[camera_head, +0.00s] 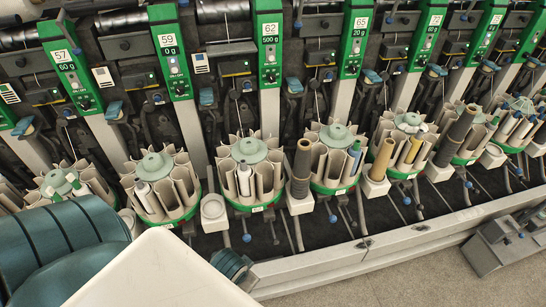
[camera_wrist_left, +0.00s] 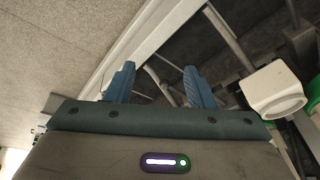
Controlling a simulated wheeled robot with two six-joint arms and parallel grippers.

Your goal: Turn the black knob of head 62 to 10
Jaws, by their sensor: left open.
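Head 62 is a green panel (camera_head: 269,45) at the top centre of the head view, with a white number label and a reading that looks like 500 g. Its small black knob (camera_head: 271,76) sits low on the panel; its pointer is too small to read. My left gripper (camera_wrist_left: 160,85) shows in the left wrist view with two blue fingers apart and nothing between them. It is down by the machine's front rail, well away from the knob. In the head view its fingers cannot be made out clearly. My right gripper is in neither view.
Similar green panels stand either side, including head 59 (camera_head: 172,50) and head 65 (camera_head: 356,40). Round bobbin magazines (camera_head: 250,150) stand below. A pale front rail (camera_head: 320,263) edges the machine; a white cup (camera_wrist_left: 275,92) is right of my fingers. Floor (camera_head: 420,285) lies in front.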

